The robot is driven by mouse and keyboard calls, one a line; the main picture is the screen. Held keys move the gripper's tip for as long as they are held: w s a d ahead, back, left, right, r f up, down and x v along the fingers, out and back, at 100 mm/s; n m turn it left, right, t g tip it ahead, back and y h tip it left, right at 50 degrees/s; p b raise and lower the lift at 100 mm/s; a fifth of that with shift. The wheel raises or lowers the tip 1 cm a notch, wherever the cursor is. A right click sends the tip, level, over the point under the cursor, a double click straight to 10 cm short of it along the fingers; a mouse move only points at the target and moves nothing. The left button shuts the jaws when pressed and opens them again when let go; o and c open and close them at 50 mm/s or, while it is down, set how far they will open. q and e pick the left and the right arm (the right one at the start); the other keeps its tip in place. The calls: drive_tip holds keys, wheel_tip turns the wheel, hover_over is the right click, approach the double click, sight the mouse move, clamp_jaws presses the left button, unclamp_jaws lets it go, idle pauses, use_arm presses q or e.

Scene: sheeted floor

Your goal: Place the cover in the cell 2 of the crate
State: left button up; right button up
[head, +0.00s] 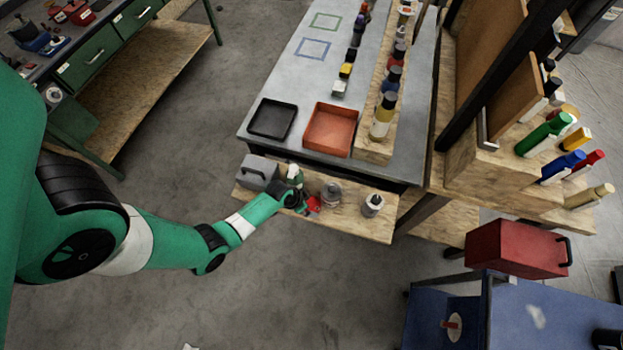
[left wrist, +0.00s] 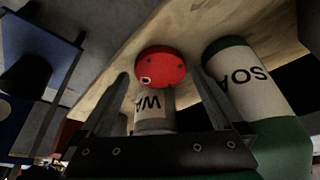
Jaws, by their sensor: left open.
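A round red cover (left wrist: 160,66) sits at the end of a grey-white bottle (left wrist: 155,110) lettered "WA" in the left wrist view. My left gripper (left wrist: 160,80) is open, with one finger on each side of the bottle and cover; I cannot tell whether they touch. In the head view the red cover (head: 314,204) shows at the tip of my left gripper (head: 306,203), over the low wooden shelf (head: 345,222). A crate with numbered cells cannot be made out. My right gripper is not in view.
A green-and-white bottle lettered "SOA" (left wrist: 255,95) stands close beside the gripper. The shelf also holds a grey box (head: 258,172), a grey container (head: 331,193) and a white bottle (head: 372,205). Black (head: 272,119) and orange (head: 330,129) trays lie on the table behind.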

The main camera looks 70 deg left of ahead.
sight(309, 202)
use_arm(q)
drive_tip(key=shift+x, duration=0.9)
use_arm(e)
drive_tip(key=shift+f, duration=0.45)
use_arm(q)
drive_tip(key=shift+r, duration=0.1)
drive_tip(key=c, duration=1.5)
drive_tip(key=shift+r, duration=0.35)
drive_tip(key=r+p, duration=0.3)
drive_tip(key=r, duration=0.1)
drive_tip(key=shift+s+d+r, duration=0.1)
drive_tip(key=shift+s+d, duration=0.05)
drive_tip(key=shift+d, duration=0.25)
drive_tip(key=s+d+r+p, duration=0.1)
drive_tip(key=d+r+p, duration=0.1)
drive_tip(key=d+p, duration=0.1)
drive_tip(key=d+r+p, duration=0.2)
drive_tip(key=d+r, duration=0.1)
drive_tip(key=d, duration=0.2)
drive_tip(key=s+d+r+p, duration=0.1)
drive_tip(key=d+r+p, duration=0.2)
drive_tip(key=d, duration=0.2)
drive_tip(key=shift+s+p, duration=0.3)
drive_tip(key=shift+s, duration=0.1)
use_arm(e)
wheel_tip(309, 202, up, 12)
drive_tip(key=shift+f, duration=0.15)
